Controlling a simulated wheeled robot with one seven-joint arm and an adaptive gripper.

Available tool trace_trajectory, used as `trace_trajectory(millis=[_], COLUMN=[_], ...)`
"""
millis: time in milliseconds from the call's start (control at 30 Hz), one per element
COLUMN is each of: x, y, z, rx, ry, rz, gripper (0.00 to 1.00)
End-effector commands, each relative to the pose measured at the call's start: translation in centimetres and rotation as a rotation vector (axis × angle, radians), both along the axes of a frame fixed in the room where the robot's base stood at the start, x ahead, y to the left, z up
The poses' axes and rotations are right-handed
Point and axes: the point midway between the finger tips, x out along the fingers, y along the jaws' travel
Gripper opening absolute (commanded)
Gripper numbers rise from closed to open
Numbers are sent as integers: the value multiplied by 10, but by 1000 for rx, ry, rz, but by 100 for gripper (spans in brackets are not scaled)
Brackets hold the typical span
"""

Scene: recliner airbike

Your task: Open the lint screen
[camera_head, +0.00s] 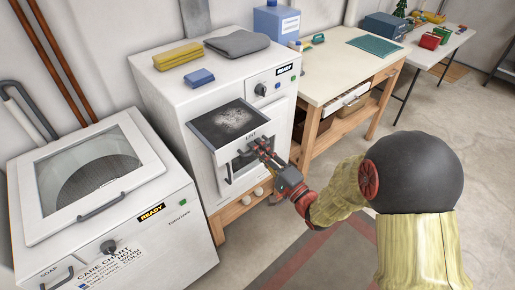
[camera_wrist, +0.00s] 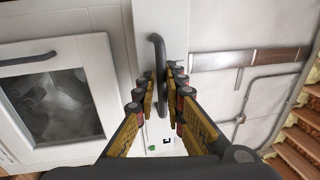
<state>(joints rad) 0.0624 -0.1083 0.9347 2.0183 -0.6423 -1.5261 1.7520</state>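The lint screen (camera_head: 230,122) shows in the head view as a dark mesh panel with pale lint, standing out from the upper front of the white dryer (camera_head: 178,105). Its white front (camera_head: 241,146) is marked LINT and carries a dark handle. My gripper (camera_head: 260,145) is at this handle. The fingers partly hide the handle in the head view.
The dryer's windowed door (camera_wrist: 62,100) shows left in the wrist view. A washer (camera_head: 160,235) stands left of the dryer. Yellow cloths (camera_head: 178,56), a grey towel (camera_head: 237,43) and a blue sponge (camera_head: 199,77) lie on top. A wooden table (camera_head: 335,65) stands right; floor is clear in front.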

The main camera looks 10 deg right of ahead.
Motion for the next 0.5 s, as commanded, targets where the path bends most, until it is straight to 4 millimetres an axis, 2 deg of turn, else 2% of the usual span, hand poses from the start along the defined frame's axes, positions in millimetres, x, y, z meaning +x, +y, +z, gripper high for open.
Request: trace_trajectory(millis=[333,500], x=[-1,-15], y=[-1,-12], z=[1,-3], rx=[0,1], ry=[-2,-2], rz=[0,-2], gripper=[14,14])
